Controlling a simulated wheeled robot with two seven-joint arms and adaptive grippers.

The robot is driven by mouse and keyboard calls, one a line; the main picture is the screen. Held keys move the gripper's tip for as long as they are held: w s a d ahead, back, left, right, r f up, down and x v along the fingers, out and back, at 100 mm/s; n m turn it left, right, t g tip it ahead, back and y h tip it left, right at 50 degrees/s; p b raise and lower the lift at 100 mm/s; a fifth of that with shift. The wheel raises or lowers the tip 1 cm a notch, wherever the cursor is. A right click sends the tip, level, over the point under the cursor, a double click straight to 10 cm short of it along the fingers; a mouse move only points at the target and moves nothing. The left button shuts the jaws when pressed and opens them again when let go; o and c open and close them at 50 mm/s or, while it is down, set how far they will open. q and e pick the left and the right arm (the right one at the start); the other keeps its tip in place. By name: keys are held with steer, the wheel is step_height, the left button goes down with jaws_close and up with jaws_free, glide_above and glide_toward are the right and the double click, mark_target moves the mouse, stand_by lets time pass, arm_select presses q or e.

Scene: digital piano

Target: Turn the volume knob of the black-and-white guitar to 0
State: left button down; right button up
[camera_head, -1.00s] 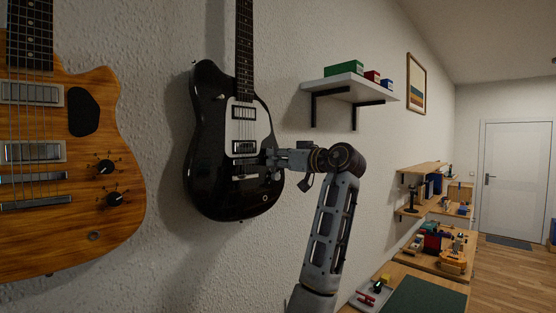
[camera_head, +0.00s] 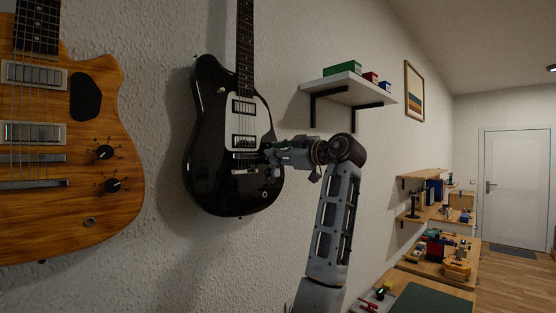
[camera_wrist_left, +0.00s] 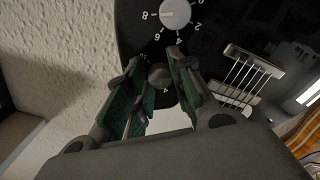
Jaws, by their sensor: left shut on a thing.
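The black-and-white guitar (camera_head: 217,172) hangs on the wall, with a black body and a white plate. My left gripper (camera_head: 268,152) is at the right side of its lower body. My right gripper is not in view.
An orange wood guitar (camera_head: 62,200) with two black knobs hangs at the left. A white shelf (camera_head: 349,85) with boxes is on the wall to the right of the black guitar. Benches with small items stand further right. The guitar's metal bridge (camera_wrist_left: 240,80) is close to the fingers.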

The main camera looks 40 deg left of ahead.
arm_select(q)
steer(key=shift+n+b, duration=1.95)
steer(key=shift+n, duration=9.25)
steer(key=c, duration=1.2)
jaws_free()
steer(key=shift+r, duration=0.1)
